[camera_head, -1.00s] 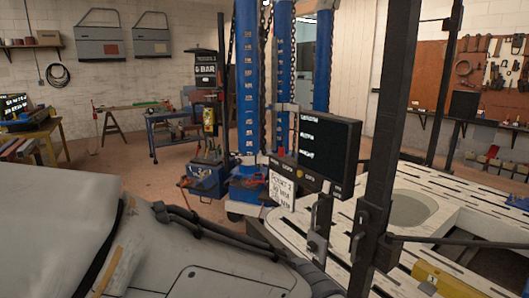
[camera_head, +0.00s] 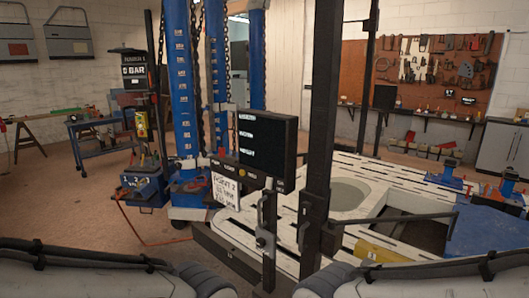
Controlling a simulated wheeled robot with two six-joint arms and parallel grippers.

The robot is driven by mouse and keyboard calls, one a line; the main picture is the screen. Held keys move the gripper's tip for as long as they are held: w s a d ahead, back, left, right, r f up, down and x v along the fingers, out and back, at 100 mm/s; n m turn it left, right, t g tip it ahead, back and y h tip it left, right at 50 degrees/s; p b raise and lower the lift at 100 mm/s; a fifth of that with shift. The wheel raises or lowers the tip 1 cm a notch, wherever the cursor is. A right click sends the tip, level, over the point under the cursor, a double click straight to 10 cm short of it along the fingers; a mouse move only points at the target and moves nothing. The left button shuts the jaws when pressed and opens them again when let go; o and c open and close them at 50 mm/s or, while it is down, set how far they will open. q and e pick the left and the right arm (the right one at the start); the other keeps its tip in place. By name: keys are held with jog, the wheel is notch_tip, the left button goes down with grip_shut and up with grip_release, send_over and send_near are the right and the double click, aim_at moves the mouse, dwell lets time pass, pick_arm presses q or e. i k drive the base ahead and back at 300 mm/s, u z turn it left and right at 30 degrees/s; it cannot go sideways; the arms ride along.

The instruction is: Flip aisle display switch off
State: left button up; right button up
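A black display (camera_head: 262,145) with a dark screen and lines of small white text stands on a post near the middle of the head view. A dark control strip (camera_head: 246,172) with small labels and coloured controls runs below the screen. A switch on it is too small to make out, so its position cannot be told. Parts of both my arms cross the bottom of the view. Neither gripper shows. The display is beyond the visible arm parts and nothing touches it.
A dark upright post (camera_head: 322,130) stands just right of the display. A white slotted bench (camera_head: 400,180) spreads behind it. A white handwritten sign (camera_head: 224,190) hangs below the strip. Blue columns (camera_head: 186,90) with chains stand to the left. Open floor (camera_head: 75,200) lies at left.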

aim_at(269, 185)
jog(key=k, duration=0.65)
jog(key=u, duration=0.3)
jog(key=i, duration=1.6)
jog(key=z, duration=0.45)
